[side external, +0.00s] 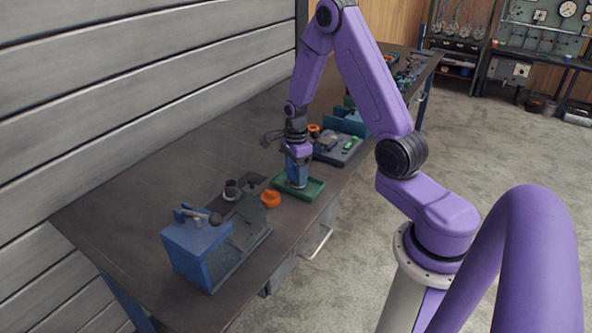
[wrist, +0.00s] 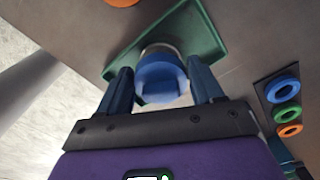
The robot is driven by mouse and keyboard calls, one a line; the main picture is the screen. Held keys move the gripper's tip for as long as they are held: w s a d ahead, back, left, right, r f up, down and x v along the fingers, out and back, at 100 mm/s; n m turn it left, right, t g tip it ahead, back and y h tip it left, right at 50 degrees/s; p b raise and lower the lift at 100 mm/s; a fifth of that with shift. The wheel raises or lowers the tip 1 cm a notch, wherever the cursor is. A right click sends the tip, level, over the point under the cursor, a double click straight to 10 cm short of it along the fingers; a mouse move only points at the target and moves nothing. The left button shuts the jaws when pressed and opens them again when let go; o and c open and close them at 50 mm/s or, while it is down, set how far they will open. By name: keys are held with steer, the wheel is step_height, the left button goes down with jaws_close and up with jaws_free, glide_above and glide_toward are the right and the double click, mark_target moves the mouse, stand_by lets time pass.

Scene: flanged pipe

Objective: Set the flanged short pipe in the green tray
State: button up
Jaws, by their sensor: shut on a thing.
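The flanged short pipe, with a blue flange (wrist: 158,82), is between the two dark blue fingers of my gripper (wrist: 160,68) in the wrist view. My gripper (side external: 297,153) is shut on it and points down in the side view. The green tray (side external: 312,192) lies under the pipe on the bench. The pipe's lower end overlaps the tray's inside in the side view; I cannot tell if it touches the floor of the tray. In the wrist view the green tray (wrist: 207,35) shows beyond the pipe, partly hidden by it.
An orange ring-like part (side external: 270,198) sits left of the tray, near a dark cylindrical part (side external: 232,190) and a blue vise (side external: 195,248). A grey board (side external: 340,150) with small parts is behind on the right. Coloured rings (wrist: 283,90) show right in the wrist view.

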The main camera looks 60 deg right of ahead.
steer(key=o, duration=1.2)
steer(key=shift+o, duration=0.5)
steer(key=shift+r, duration=3.45)
